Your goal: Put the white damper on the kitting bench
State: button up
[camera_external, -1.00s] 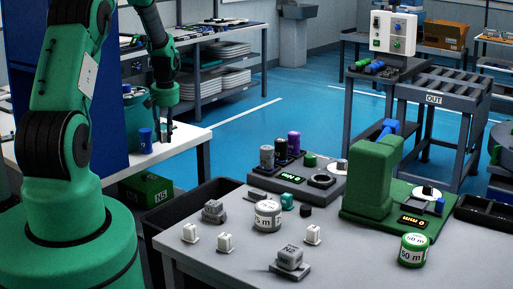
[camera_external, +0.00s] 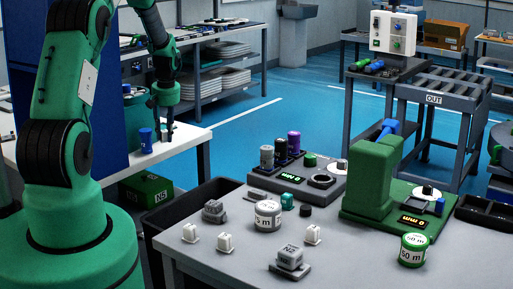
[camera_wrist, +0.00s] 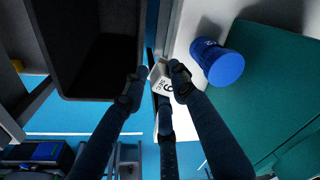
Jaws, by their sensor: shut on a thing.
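My gripper (camera_external: 164,134) hangs by the near edge of the white-topped bench (camera_external: 190,147), beside a blue cylinder. In the wrist view, my gripper (camera_wrist: 160,88) is shut on a small white piece with dark print (camera_wrist: 160,78), which I take to be the white damper. The fingers hide part of it, and I cannot make it out in the external view. Below it in the wrist view are the bench's edge and a dark gap. The blue cylinder (camera_wrist: 222,64) stands close to the right of the fingers. I cannot tell for sure which table is the kitting bench.
A dark open bin (camera_wrist: 100,55) lies left of the fingers in the wrist view. A green box (camera_external: 146,187) is below the white bench. The grey table (camera_external: 212,262) in front carries several small white blocks, grey parts, a white drum (camera_external: 267,215) and a green machine (camera_external: 370,183).

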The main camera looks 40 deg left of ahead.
jog(key=b, duration=0.2)
send_over(177, 139)
jog(key=shift+s+d+f, duration=0.1)
jog(key=shift+d+f, duration=0.3)
jog(key=shift+f, duration=0.35)
jog(key=shift+f+b, duration=0.4)
jog(key=shift+f, duration=1.35)
jog(key=shift+f, duration=0.15)
jog(key=o, duration=1.1)
jog(key=shift+o, duration=0.2)
notch_tip(177, 139, up, 12)
jog(key=d+p, duration=0.1)
jog(key=p, duration=0.1)
jog(key=shift+s+d, duration=0.35)
jog(key=shift+d, duration=0.05)
